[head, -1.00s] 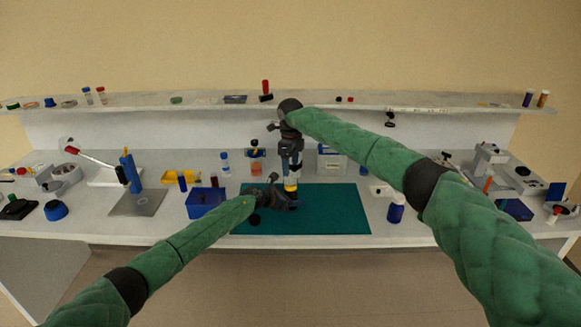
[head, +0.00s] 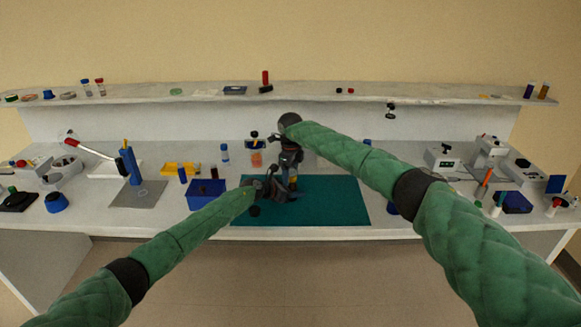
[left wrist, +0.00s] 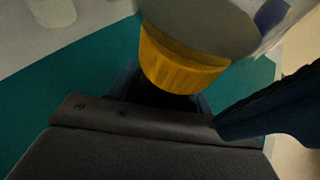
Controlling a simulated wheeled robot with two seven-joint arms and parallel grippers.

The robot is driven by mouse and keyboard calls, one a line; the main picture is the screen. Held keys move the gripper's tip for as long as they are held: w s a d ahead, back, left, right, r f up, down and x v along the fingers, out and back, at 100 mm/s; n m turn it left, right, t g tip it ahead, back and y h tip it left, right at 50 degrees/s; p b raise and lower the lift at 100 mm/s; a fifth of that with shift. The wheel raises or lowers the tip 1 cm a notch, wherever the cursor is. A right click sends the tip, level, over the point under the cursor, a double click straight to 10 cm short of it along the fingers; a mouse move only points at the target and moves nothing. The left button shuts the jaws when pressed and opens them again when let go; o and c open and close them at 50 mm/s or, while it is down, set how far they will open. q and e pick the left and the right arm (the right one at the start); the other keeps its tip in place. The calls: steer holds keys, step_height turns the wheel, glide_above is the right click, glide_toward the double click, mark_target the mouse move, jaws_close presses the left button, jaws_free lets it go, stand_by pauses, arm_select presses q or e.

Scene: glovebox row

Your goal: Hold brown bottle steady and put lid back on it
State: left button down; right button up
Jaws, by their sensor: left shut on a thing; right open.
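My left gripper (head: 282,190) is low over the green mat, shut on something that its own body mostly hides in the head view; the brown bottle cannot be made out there. In the left wrist view a yellow ribbed lid (left wrist: 178,65) sits over a dark shape between the dark blue fingers (left wrist: 165,100), with a pale rounded part above it. I cannot tell whether the lid is seated on the bottle. My right gripper (head: 290,165) points down right above the left one. It is open, its fingertips hard to see.
The green mat (head: 330,205) has free room right of the grippers. A blue box (head: 206,193) stands left of the mat, with a yellow rack (head: 181,169) behind it. An orange-filled container (head: 257,159) stands behind the mat. A raised shelf (head: 320,97) runs along the back.

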steer(key=shift+f, duration=0.1)
steer(key=c, duration=1)
steer(key=o, duration=1.1)
steer(key=shift+o, duration=0.2)
step_height(320, 180, up, 12)
steer(key=shift+w, duration=0.1)
arm_select(q)
steer(key=c, duration=0.6)
jaws_free()
steer(key=shift+o, duration=0.2)
